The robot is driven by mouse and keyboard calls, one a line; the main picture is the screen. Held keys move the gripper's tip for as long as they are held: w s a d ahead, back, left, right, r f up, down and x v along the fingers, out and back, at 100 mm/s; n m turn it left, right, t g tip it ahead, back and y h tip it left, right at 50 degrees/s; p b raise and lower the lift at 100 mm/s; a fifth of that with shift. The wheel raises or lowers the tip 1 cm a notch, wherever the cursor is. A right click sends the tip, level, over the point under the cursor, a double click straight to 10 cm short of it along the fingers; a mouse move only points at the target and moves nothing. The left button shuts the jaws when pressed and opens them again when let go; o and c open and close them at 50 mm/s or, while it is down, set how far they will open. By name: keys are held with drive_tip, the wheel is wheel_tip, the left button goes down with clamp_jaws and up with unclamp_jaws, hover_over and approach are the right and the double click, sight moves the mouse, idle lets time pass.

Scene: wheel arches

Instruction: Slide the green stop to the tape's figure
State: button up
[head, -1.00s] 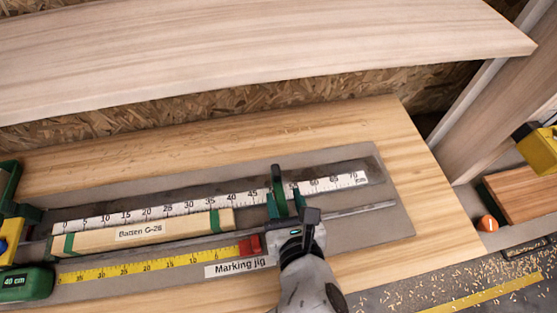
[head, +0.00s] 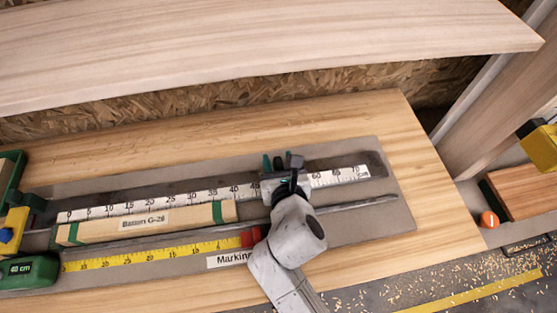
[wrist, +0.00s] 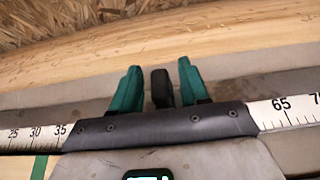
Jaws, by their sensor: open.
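The green stop (head: 278,163) stands on the white scale (head: 160,203), right of the 40 mark; my gripper hides the figures beneath it. My gripper (head: 278,170) is over it, hiding most of it. In the wrist view my gripper (wrist: 161,88) has its teal fingers open, one each side of a nearly black upright that looks like the stop's fin (wrist: 162,88). Gaps show on both sides. The green tape case (head: 28,272) reads "40 cm". Its yellow tape (head: 150,256) ends at a red block (head: 251,237), partly behind my arm.
A wooden batten (head: 145,222) lies along the scale, its right end left of my gripper. A grey rod (head: 355,206) runs along the jig board (head: 375,225). A large pale plank (head: 250,50) overhangs the back. The scale is clear right of my gripper.

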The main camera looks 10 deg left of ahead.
clamp_jaws()
idle(0.3)
drive_tip(key=s+a, duration=0.1)
drive_tip(key=a, duration=0.2)
drive_tip(key=s+a, duration=0.1)
drive_tip(key=a, duration=0.5)
drive_tip(key=shift+s+a, duration=0.3)
drive_tip(key=shift+s, duration=0.1)
unclamp_jaws()
